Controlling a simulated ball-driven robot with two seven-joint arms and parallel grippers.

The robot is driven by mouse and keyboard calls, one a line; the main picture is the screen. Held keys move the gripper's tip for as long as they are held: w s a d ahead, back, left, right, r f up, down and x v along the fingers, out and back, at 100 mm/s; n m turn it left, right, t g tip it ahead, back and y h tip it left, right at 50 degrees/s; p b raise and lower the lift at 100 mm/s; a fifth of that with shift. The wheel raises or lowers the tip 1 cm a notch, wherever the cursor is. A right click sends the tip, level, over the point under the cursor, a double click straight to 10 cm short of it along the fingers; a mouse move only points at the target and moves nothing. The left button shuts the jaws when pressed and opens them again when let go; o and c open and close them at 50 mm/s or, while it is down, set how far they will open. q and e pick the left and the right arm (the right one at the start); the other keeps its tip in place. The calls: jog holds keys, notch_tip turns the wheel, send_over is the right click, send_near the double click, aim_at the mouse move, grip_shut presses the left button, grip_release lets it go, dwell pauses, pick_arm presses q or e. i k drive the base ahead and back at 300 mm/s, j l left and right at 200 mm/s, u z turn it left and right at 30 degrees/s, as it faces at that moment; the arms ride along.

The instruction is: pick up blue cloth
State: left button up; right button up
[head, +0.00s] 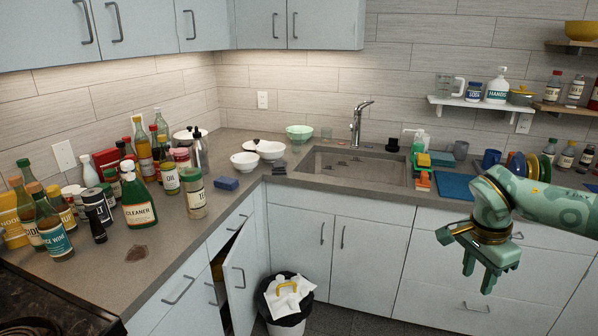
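A flat blue piece (455,186) lies on the counter right of the sink; it looks like a folded cloth or a board, and I cannot tell which. A small blue block (226,183), like a sponge, lies on the left counter near the corner. My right gripper (480,273) hangs in front of the right-hand cabinets, below and in front of the flat blue piece and apart from it. Its fingers point down, with a gap between them, and it is empty. My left gripper is not in view.
Bottles and jars crowd the left counter, among them a green cleaner bottle (138,202). The sink (350,167) has a tall faucet (357,122). A cabinet door (241,275) stands open by a bin (284,310).

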aim_at(222, 182)
jog(key=i+l+u, duration=0.1)
jog(key=i, duration=0.9)
jog(key=i+j+u, duration=0.15)
jog(key=i+u, duration=0.15)
jog(key=u, duration=0.15)
jog(key=i+u, duration=0.3)
jog(key=u, duration=0.2)
jog(key=i+l+u, duration=0.1)
jog(key=i+u, duration=0.2)
jog(key=u, duration=0.15)
jog(key=i+u, duration=0.3)
